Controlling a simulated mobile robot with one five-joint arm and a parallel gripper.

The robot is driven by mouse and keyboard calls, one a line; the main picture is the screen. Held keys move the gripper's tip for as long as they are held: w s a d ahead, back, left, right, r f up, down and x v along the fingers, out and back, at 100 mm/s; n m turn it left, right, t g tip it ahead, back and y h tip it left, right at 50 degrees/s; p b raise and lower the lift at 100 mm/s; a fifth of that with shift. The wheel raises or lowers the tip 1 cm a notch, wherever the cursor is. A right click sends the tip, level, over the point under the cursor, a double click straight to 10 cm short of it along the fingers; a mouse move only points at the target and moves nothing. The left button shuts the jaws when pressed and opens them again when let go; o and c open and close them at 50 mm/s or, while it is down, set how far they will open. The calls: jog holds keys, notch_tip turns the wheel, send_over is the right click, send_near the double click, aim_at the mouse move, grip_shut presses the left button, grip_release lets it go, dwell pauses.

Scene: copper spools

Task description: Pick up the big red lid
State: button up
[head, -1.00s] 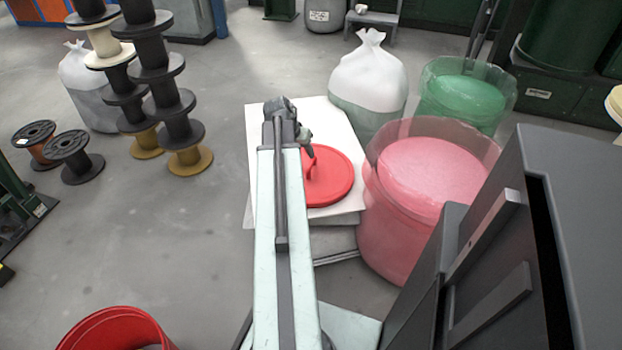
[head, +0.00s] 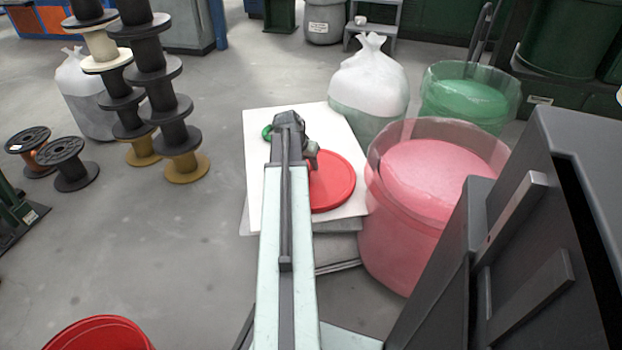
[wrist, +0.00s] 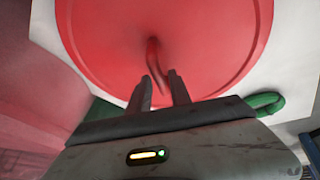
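The big red lid (head: 333,184) lies on a white board (head: 258,190), with its left part hidden behind my arm in the head view. In the wrist view the lid (wrist: 105,50) fills most of the upper picture, with a thin raised red handle (wrist: 153,54) near its middle. My gripper (wrist: 162,80) is over the lid, its two fingers apart. The lower end of the handle shows in line with the gap between the fingertips. I cannot tell whether the fingers touch it.
A translucent red bucket (head: 425,230) stands close right of the lid. A green ring-like thing (head: 267,132) lies on the board behind my arm's end. A filled bag (head: 368,85) and a green bucket (head: 468,95) stand behind. Spool stacks (head: 165,110) are left; floor between is clear.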

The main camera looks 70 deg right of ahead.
grip_shut()
dwell(1.2)
